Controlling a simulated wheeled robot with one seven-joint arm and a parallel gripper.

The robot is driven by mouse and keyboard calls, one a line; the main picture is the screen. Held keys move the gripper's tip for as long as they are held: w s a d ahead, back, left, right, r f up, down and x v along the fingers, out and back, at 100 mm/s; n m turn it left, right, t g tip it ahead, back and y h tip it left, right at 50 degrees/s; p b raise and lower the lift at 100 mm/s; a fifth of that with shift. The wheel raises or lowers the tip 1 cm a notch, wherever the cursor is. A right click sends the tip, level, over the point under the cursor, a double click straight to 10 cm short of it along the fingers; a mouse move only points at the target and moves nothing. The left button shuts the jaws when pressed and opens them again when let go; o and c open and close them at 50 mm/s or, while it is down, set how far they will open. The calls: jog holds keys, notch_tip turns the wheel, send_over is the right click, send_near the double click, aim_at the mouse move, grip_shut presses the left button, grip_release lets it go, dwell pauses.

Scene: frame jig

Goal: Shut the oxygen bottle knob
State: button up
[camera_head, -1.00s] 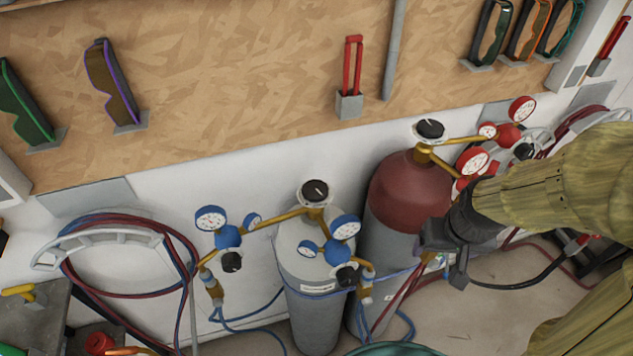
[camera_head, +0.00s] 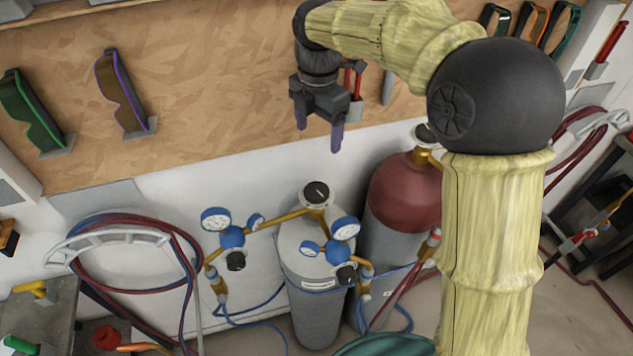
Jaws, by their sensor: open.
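The oxygen bottle is the grey cylinder (camera_head: 303,245) with blue-rimmed gauges, standing upright near the middle. Its black top knob (camera_head: 316,192) sits on the brass valve, with a white line mark on its face. Two smaller black knobs hang under the blue regulators, one at left (camera_head: 236,261) and one at right (camera_head: 346,274). My gripper (camera_head: 319,137) points down above the bottle's top knob, with a visible gap between. Its two fingers are apart and nothing is between them.
A red-topped cylinder (camera_head: 403,190) stands close on the right, its valve partly hidden by my arm. Hoses hang on a rack (camera_head: 110,235) at left. Goggles (camera_head: 122,90) hang on the wooden board behind. A grey bench (camera_head: 45,310) is at lower left.

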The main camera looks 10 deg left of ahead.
aim_at(317, 189)
jog(key=shift+a+r, duration=0.1)
jog(key=shift+r, duration=0.05)
notch_tip(317, 189, down, 18)
jog(key=p, duration=0.4)
jog(key=shift+r, duration=0.25)
jog(key=c, duration=1)
